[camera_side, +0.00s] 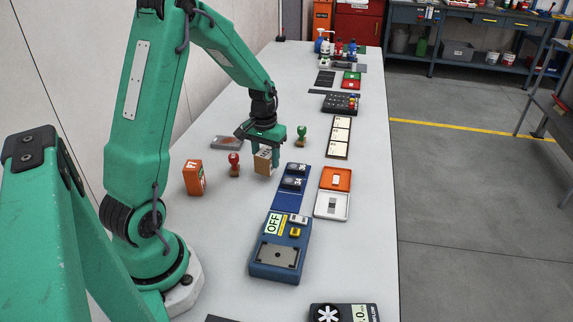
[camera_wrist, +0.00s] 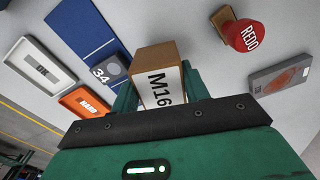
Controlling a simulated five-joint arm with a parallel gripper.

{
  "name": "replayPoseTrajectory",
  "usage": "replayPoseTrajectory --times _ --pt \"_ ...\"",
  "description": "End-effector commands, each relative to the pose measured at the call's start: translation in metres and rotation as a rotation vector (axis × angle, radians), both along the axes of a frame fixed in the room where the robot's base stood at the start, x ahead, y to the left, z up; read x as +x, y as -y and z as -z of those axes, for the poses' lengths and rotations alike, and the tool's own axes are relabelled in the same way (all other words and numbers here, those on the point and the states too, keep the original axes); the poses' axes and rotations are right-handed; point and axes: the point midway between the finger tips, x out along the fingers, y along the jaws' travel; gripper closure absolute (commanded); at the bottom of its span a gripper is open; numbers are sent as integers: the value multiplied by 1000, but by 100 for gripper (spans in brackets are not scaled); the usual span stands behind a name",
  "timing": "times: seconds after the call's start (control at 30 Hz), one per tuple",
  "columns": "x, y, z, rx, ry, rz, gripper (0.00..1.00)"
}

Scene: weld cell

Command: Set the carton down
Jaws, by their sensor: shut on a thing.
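The carton (camera_side: 263,161) is a small brown box with a white label, held between the fingers of my gripper (camera_side: 265,150). In the wrist view the carton (camera_wrist: 157,75) shows "M16" on its label, and my gripper (camera_wrist: 160,95) is shut on it, one green finger on each side. In the side view the carton looks upright and close to the white table (camera_side: 226,268). I cannot tell whether its base touches the table.
A red stamp (camera_side: 234,164) and an orange box (camera_side: 193,177) stand left of the carton. A green-handled stamp (camera_side: 301,138) stands to its right. A blue tray (camera_side: 288,201) and a blue device marked OFF (camera_side: 279,247) lie right and nearer. A grey flat case (camera_side: 227,142) lies behind.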

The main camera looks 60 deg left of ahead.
Motion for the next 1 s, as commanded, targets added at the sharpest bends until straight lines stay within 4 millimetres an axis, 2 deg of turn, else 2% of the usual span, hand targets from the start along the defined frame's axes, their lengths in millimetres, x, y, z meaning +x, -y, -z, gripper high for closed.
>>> replayPoseTrajectory --times 0.23,0.73,0.77,0.87,1.0 --pt "0 0 25 0 0 0 98" --pt "0 0 30 1 2 0 98" --pt "0 0 31 0 0 0 53" --pt "0 0 30 0 0 0 33" --pt "0 0 30 0 0 0 33"
